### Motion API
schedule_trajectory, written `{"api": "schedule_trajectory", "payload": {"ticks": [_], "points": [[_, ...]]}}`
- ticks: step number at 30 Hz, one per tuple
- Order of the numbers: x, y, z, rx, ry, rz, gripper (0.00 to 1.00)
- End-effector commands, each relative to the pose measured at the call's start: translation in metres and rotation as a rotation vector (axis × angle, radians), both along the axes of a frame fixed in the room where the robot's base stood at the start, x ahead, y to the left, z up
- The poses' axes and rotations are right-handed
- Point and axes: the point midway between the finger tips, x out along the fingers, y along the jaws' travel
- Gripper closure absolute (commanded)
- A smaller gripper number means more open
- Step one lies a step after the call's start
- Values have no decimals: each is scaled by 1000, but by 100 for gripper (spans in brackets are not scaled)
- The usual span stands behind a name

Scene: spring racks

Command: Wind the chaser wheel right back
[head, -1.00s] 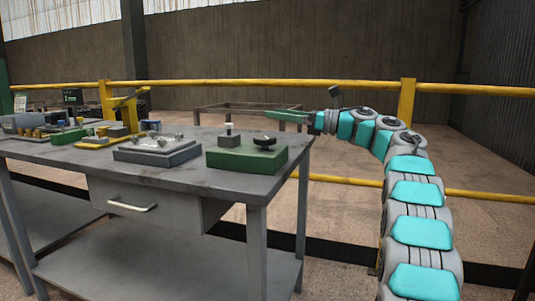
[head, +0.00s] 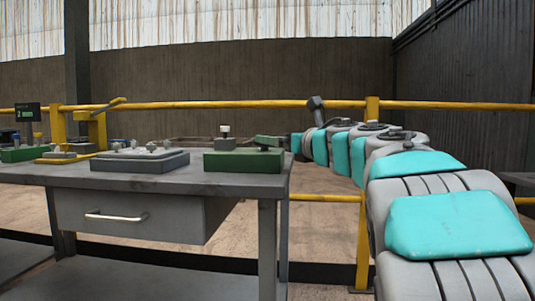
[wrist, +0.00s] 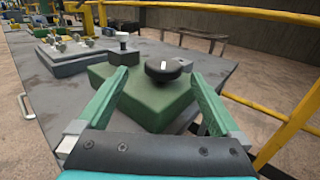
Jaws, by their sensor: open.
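A round black wheel (wrist: 163,68) with a white mark stands on top of a green block (wrist: 158,108) in the wrist view. In the head view the green block (head: 243,161) sits at the right end of the grey bench, and the wheel is mostly hidden by my gripper. My gripper (wrist: 160,74) is open and empty. Its two green fingers point to either side of the wheel, apart from it as far as I can tell. In the head view my gripper (head: 270,141) is just above the block's right part.
A small block with a white-topped peg (head: 225,131) stands just left of the wheel. A grey plate with fittings (head: 147,160) and a yellow stand (head: 92,128) are farther left. A yellow rail (head: 330,104) runs behind the bench (head: 215,183).

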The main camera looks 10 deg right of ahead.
Motion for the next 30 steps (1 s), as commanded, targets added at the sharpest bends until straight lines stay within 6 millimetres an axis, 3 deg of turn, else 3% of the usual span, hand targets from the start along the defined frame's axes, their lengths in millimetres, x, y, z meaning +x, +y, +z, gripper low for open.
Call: {"api": "schedule_trajectory", "payload": {"ticks": [5, 11, 30], "points": [[-10, -5, -12, -14, 7, -49, 0], [-3, -3, -11, -15, 8, -52, 0], [63, 17, -11, -14, 7, -52, 0]]}}
